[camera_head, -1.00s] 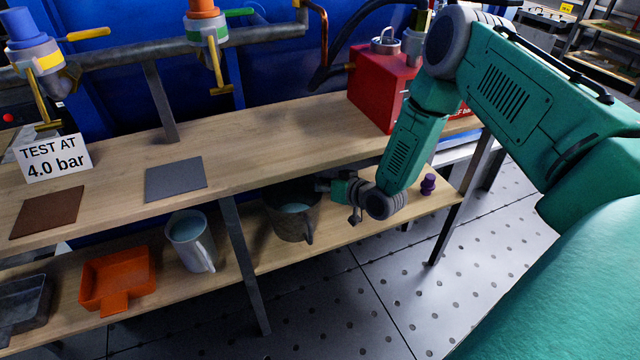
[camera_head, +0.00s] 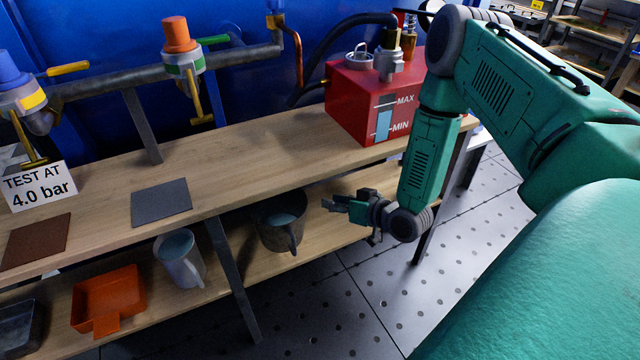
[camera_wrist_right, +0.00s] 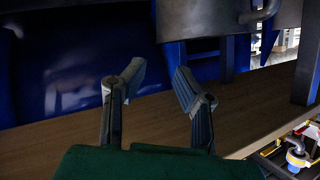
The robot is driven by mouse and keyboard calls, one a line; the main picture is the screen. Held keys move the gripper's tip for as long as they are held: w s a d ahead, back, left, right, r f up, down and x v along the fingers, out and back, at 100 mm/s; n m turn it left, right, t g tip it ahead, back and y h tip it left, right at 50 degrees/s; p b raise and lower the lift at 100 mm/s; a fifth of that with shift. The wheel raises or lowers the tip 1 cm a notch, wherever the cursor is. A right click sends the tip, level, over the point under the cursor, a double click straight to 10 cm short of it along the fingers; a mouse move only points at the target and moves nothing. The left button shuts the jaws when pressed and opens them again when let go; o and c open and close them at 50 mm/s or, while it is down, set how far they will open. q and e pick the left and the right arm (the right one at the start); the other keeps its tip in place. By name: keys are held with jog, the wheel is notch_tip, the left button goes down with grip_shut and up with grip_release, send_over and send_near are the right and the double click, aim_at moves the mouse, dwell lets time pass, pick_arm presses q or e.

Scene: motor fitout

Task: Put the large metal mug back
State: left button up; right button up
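The large metal mug (camera_head: 268,236) is dark grey and stands upright on the lower shelf, right of the shelf's metal leg. Its handle faces the front right, and its inside looks pale blue. My right gripper (camera_head: 327,205) is to the right of the mug, with a visible gap between them, fingers pointing left. In the right wrist view the two fingers (camera_wrist_right: 157,85) are spread with nothing between them. A curved grey metal body with a loop handle at the top of that view looks like the mug (camera_wrist_right: 205,18). My left gripper is not in view.
A lighter metal mug (camera_head: 178,262) and an orange tray (camera_head: 108,290) stand left of the leg. The upper shelf (camera_head: 255,165) overhangs the lower one and holds a grey mat (camera_head: 161,202), a brown mat (camera_head: 36,241) and a red tank (camera_head: 352,105).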

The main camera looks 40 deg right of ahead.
jog(key=s+a+f+n+g, duration=0.1)
jog(key=s+a+f+g, duration=0.2)
jog(key=s+a, duration=0.25)
jog(key=s+a+f+g, duration=0.3)
jog(key=s+a+g, duration=0.1)
jog(key=s+a, duration=0.15)
jog(key=s+a+n+g+h, duration=0.1)
jog(key=s+g, duration=0.5)
jog(key=s, duration=0.9)
jog(key=shift+s+a+n+h, duration=0.4)
jog(key=shift+a+h, duration=0.2)
jog(key=shift+a, duration=0.35)
notch_tip(320, 180, up, 8)
jog(key=p, duration=0.8)
jog(key=shift+a, duration=0.15)
